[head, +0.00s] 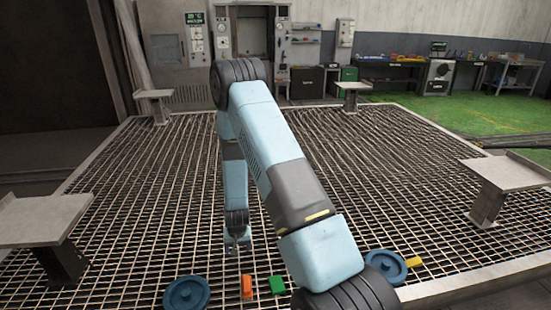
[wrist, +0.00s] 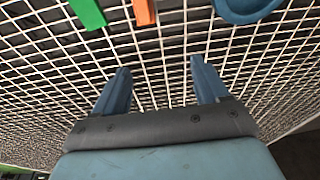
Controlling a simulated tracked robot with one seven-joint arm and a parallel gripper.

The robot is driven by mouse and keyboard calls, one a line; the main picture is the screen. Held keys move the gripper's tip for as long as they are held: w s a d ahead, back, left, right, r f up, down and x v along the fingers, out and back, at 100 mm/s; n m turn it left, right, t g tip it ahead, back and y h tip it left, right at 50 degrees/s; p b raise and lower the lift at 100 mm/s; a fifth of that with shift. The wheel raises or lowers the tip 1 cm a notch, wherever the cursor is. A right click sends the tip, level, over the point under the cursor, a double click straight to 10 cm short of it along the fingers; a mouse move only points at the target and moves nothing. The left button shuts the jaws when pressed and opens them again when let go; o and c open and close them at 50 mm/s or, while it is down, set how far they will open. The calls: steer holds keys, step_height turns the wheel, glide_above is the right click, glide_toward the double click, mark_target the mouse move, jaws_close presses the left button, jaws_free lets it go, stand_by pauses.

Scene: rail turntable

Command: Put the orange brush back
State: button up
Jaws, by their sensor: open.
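The orange brush (head: 247,287) lies on the metal grating near the front of the head view, between a blue round object and a green block. It also shows at the top edge of the wrist view (wrist: 144,12), partly cut off. My gripper (head: 238,247) is beyond the brush in the head view, over the grating. Its two blue fingers (wrist: 158,78) are spread apart with nothing between them, and the brush is apart from them.
A green block (head: 277,286) lies just right of the brush. Blue round objects stand on the left (head: 186,294) and right (head: 387,265), with a yellow piece (head: 414,262) by the right one. Pedestal tables stand left (head: 45,220) and right (head: 508,172). The middle grating is clear.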

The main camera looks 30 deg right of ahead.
steer(key=s+r+n+t, duration=0.1)
steer(key=s+r, duration=0.1)
steer(key=r, duration=1.6)
steer(key=s+r+n+t, duration=0.1)
steer(key=s+r, duration=0.1)
steer(key=r, duration=1.6)
steer(key=s+r, duration=0.9)
steer(key=s, duration=0.4)
steer(key=s+d+r+n+t, duration=0.1)
steer(key=s+r, duration=0.8)
steer(key=s, duration=0.4)
steer(key=shift+d+r, duration=0.15)
steer(key=shift+r, duration=0.1)
steer(key=shift+c, duration=0.3)
